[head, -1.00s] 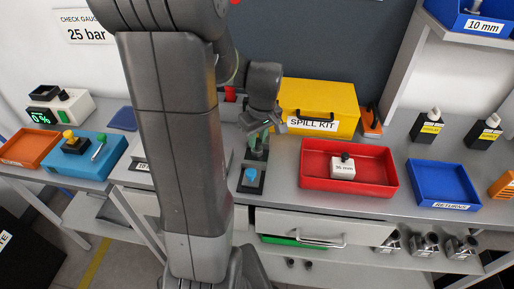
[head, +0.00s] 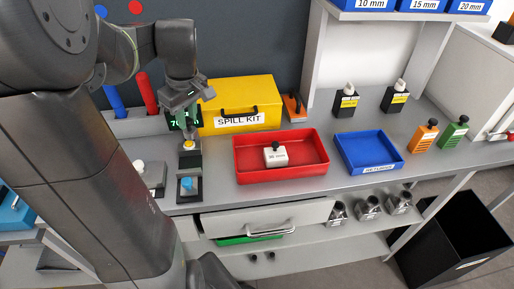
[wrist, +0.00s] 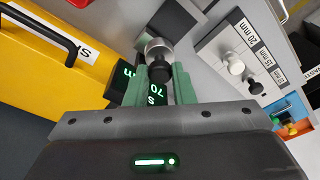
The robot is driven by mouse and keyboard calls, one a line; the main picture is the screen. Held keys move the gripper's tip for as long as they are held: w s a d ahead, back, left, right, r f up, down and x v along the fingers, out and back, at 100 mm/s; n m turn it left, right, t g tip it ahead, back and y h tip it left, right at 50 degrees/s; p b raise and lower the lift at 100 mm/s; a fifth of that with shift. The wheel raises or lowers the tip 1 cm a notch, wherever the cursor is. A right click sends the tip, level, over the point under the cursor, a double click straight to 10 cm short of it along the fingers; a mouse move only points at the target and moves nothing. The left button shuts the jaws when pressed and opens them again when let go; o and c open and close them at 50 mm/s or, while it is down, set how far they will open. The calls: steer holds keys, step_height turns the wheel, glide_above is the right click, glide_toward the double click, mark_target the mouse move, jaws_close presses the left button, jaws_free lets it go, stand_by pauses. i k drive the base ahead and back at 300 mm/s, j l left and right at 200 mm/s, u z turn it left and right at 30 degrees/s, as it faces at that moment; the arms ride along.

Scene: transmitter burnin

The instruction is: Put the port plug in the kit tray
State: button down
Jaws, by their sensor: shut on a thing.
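My gripper (head: 187,128) is low over the bench, left of the yellow spill kit box. In the wrist view its green fingers (wrist: 160,85) are shut around a dark knob with a silver round body (wrist: 158,50), which looks like the port plug. Whether it is clear of what is below I cannot tell. A small yellow round part (head: 189,145) shows just below the fingers, above a black stand (head: 188,160). No tray is labelled as the kit tray. A red tray (head: 243,177) holds a white block with a black knob (head: 275,155).
The spill kit box (head: 240,105) and a green-lit display (head: 176,121) are close to my gripper. A blue knob (head: 187,184) stands in front of it. A blue returns tray (head: 372,170) is right of the red tray. A drawer (head: 265,218) is open below the bench.

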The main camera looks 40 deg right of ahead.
mark_target(298, 158)
steer(key=k+l, duration=0.2)
steer(key=l, duration=0.15)
steer(key=k+l, duration=0.2)
steer(key=l, duration=0.2)
steer(key=k+l, duration=0.2)
steer(key=l, duration=0.15)
